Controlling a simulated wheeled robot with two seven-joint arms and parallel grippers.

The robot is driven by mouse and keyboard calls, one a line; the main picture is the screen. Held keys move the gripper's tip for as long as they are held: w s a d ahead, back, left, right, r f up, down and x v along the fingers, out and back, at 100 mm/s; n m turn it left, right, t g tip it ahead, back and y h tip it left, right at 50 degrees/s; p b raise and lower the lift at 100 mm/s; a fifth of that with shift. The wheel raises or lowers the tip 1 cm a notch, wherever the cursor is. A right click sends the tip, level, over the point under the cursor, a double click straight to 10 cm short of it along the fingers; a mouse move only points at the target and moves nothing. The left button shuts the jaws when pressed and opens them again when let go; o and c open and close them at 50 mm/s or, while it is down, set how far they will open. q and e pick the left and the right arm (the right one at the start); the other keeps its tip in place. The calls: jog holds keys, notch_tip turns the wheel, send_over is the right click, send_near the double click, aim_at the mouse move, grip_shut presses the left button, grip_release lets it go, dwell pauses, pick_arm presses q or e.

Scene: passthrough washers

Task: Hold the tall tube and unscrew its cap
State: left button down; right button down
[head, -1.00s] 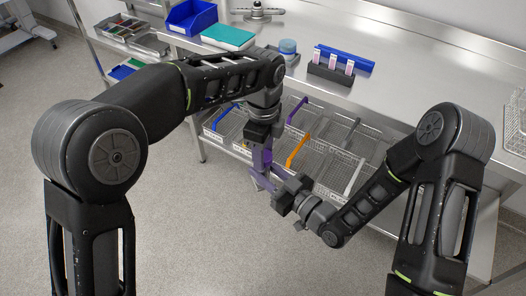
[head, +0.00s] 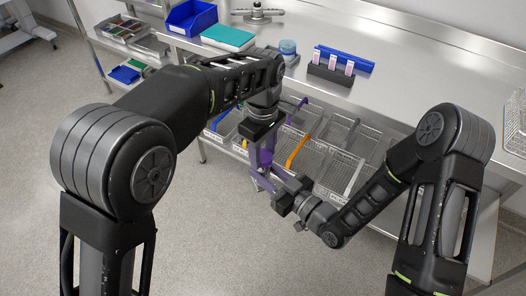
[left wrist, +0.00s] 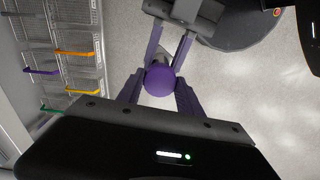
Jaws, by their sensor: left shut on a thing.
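The tall tube is in the air between my two grippers, seen nearly end-on in the left wrist view. Its round purple cap (left wrist: 159,80) faces that camera and hides most of the tube body. My left gripper (head: 261,160) points down, and its purple fingers are shut on the cap; they also show in the left wrist view (left wrist: 160,88). My right gripper (head: 264,182) comes in from the right, below the left one. In the left wrist view its two purple fingers (left wrist: 162,62) lie on either side of the tube just beyond the cap. The fingertip contact is partly hidden.
A steel bench (head: 420,85) stands ahead, with wire baskets (head: 325,160) under its front edge, close behind my grippers. On the bench are a dark rack with pink-labelled tubes (head: 331,70), a blue rack (head: 345,59) and a teal box (head: 228,38). The floor in front is clear.

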pick_arm(q)
jog(key=n, duration=1.1)
jog(key=shift+n, duration=0.4)
jog(key=n, duration=0.5)
jog(key=shift+n, duration=0.4)
jog(key=n, duration=0.3)
jog(key=shift+f, duration=0.1)
jog(key=shift+s+a+f+n, duration=0.2)
jog(key=shift+f+n, duration=0.15)
jog(key=shift+n, duration=1.05)
pick_arm(e)
jog(key=shift+r, duration=0.1)
pick_arm(q)
jog(key=shift+d+r+n, duration=0.1)
jog(key=shift+r+n, duration=0.15)
jog(key=shift+n, duration=0.05)
pick_arm(e)
jog(key=shift+w, duration=0.1)
pick_arm(q)
jog(key=shift+r, duration=0.2)
pick_arm(e)
jog(key=shift+d, duration=0.1)
